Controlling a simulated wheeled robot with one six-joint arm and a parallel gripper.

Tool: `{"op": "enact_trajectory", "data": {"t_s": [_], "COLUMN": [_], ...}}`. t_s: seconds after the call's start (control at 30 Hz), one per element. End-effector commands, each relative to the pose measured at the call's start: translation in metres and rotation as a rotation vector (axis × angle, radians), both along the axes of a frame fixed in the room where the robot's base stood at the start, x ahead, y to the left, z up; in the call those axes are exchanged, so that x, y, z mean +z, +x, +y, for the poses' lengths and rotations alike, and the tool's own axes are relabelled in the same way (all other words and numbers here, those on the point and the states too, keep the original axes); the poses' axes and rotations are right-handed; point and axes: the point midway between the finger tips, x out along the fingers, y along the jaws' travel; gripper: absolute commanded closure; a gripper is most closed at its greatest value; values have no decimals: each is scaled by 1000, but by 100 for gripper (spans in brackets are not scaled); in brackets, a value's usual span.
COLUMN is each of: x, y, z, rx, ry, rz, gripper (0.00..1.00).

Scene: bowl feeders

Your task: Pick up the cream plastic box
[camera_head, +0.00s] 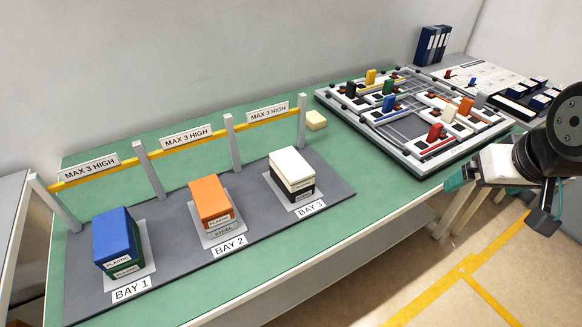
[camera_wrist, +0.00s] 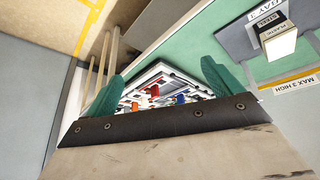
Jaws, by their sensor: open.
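A cream box (camera_head: 290,166) with a label on its front sits on top of a black box (camera_head: 293,190) in Bay 3. In the wrist view a pale box (camera_wrist: 280,44) marked PLASTIC sits at the upper right with a black STEEL box (camera_wrist: 268,20); it looks like the same stack. A smaller cream block (camera_head: 316,120) lies on the green table behind the posts; no label on it is readable. My gripper (camera_head: 498,200) is open and empty at the right, beyond the table's front edge, well apart from the stack. Its teal fingers (camera_wrist: 160,85) are spread in the wrist view.
A blue box (camera_head: 116,236) on a green one (camera_head: 124,266) stands in Bay 1, and an orange box (camera_head: 209,201) in Bay 2. Posts with a yellow rail (camera_head: 194,141) and MAX 3 HIGH signs run behind the bays. A board with coloured blocks (camera_head: 415,115) lies right of them.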

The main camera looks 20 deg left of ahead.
Motion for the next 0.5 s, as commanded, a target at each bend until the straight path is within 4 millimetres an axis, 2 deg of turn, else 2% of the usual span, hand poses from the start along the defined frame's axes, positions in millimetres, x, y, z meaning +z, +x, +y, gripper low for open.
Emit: {"op": "enact_trajectory", "data": {"t_s": [0.03, 0.1, 0.23, 0.3, 0.4, 0.5], "x": [-14, -28, -56, -71, -90, -106], "y": [19, 44, 74, 82, 81, 73], "z": [27, 64, 138, 177, 229, 269], "rx": [59, 133, 271, 335, 425, 493], "ry": [10, 39, 113, 156, 232, 301], "rz": [-42, -124, -269, -347, -437, -504], "gripper": [9, 9, 9, 9, 9, 9]}}
